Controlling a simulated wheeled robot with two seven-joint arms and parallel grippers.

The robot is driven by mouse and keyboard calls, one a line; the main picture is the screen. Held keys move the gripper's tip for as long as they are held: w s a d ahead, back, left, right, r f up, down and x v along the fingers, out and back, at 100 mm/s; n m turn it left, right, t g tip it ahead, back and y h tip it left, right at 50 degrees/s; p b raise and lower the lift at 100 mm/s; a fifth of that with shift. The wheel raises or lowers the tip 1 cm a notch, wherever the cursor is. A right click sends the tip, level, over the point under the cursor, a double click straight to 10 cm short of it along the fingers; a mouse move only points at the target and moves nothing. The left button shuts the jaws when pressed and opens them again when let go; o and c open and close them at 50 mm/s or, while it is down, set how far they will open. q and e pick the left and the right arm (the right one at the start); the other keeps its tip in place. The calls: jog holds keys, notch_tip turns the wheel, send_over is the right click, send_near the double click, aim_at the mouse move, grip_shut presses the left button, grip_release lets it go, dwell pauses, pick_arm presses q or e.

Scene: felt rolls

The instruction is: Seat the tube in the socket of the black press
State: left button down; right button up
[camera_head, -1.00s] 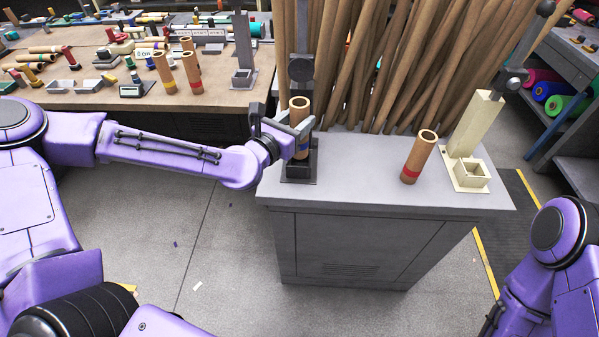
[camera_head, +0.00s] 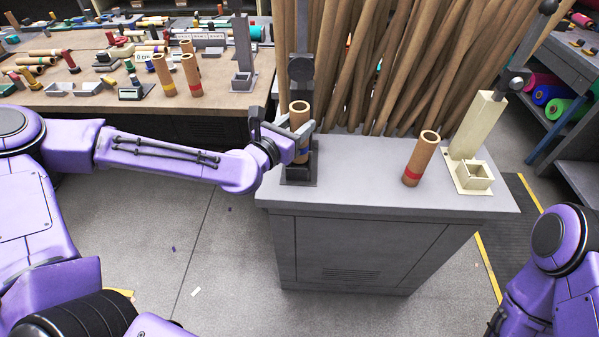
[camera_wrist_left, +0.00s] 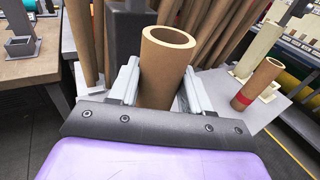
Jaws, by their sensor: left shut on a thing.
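My left gripper (camera_head: 301,142) is shut on a brown cardboard tube (camera_head: 299,118) with a blue band. The tube stands roughly upright over the socket (camera_head: 298,173) of the black press (camera_head: 301,68), at the left end of the grey cabinet. The gripper hides part of the tube, and I cannot tell whether its foot is inside the socket. In the left wrist view the tube (camera_wrist_left: 165,70) sits between both fingers, with its open end up. Only my right arm shows at the lower right; I do not see its gripper.
A red-banded tube (camera_head: 421,160) stands on the cabinet top (camera_head: 355,175), left of a cream press (camera_head: 478,125) with a square socket. Long cardboard tubes (camera_head: 375,60) stand close behind. A brown workbench (camera_head: 110,98) with tubes and small parts is at the left.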

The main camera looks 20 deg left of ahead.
pick_arm(q)
jog(key=shift+f+b, duration=2.9)
jog(key=shift+b, duration=0.15)
dwell(2.3)
jog(key=shift+c, duration=2.2)
grip_release()
jog(key=p+v, duration=0.8)
jog(key=v, duration=0.2)
jog(key=shift+s+p, duration=0.35)
